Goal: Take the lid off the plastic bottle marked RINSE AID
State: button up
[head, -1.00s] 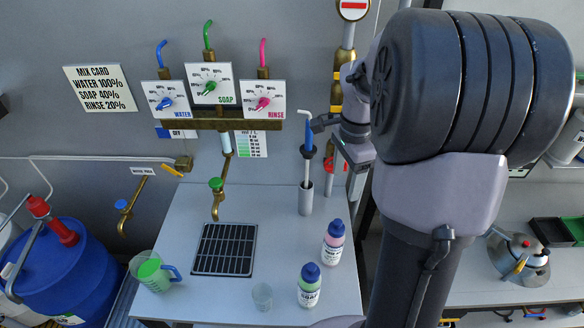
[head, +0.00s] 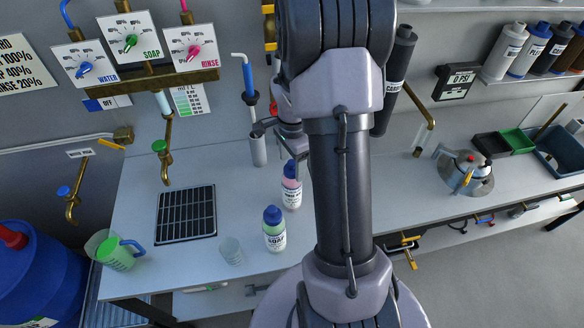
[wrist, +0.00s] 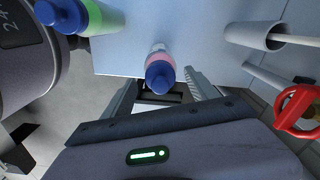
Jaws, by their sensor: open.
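The pink bottle (head: 291,193) with a blue lid (head: 292,170) stands upright on the bench; its label is too small to read surely, but its pink matches the RINSE dial. In the wrist view its blue lid (wrist: 160,74) lies between the tips of my gripper (wrist: 162,82), whose two jaws are apart on either side. I cannot tell whether the jaws touch the lid. In the head view my gripper (head: 268,128) is partly hidden behind my arm, close above the bottle. The lid is on the bottle.
A green bottle marked SOAP (head: 274,236), also blue-lidded, stands just in front. A clear cup (head: 231,250), a green jug (head: 117,252) and a drain grate (head: 187,213) lie to the left. A grey holder (head: 258,150) stands behind. A kettle (head: 466,172) is at right.

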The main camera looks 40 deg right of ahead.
jog(key=c, duration=1.4)
jog(key=shift+c, duration=0.2)
